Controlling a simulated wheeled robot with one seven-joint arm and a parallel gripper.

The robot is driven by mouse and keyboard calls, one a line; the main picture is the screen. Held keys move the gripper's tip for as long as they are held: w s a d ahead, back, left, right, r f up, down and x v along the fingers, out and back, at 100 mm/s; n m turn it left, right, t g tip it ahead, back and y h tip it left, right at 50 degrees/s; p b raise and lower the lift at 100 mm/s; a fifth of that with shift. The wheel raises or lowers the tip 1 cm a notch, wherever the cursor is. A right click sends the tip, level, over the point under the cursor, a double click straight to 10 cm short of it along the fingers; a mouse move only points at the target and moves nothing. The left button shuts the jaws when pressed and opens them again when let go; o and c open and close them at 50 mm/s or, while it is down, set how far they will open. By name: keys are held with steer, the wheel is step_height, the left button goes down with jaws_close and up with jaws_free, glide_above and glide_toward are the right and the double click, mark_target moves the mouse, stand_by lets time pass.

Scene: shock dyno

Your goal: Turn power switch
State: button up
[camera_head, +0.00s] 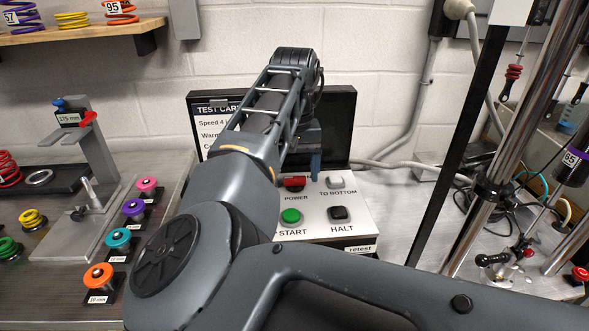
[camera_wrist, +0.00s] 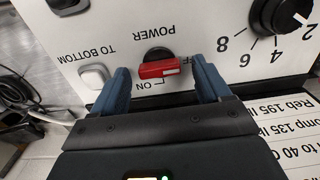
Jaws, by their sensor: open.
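The red power switch (camera_head: 294,182) sits on the white control panel (camera_head: 359,215), above the word POWER. The wrist view shows its red handle (camera_wrist: 157,69) on a black round base, upside down in the picture. The handle lies roughly crosswise with a pale mark at one end. ON is readable beside it; OFF is partly hidden. My gripper (camera_wrist: 160,66) is open, its two blue fingers on either side of the handle with a gap on both sides. In the head view, a blue finger (camera_head: 316,166) shows just right of the switch.
A white TO BOTTOM button (camera_head: 336,182), green START button (camera_head: 291,216) and black HALT button (camera_head: 339,214) surround the switch. A black numbered dial (camera_wrist: 282,14) shows in the wrist view. A dark screen (camera_head: 340,120) stands behind; steel dyno columns (camera_head: 508,125) rise right.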

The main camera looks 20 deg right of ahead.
steer(key=shift+f, duration=0.25)
steer(key=c, duration=1)
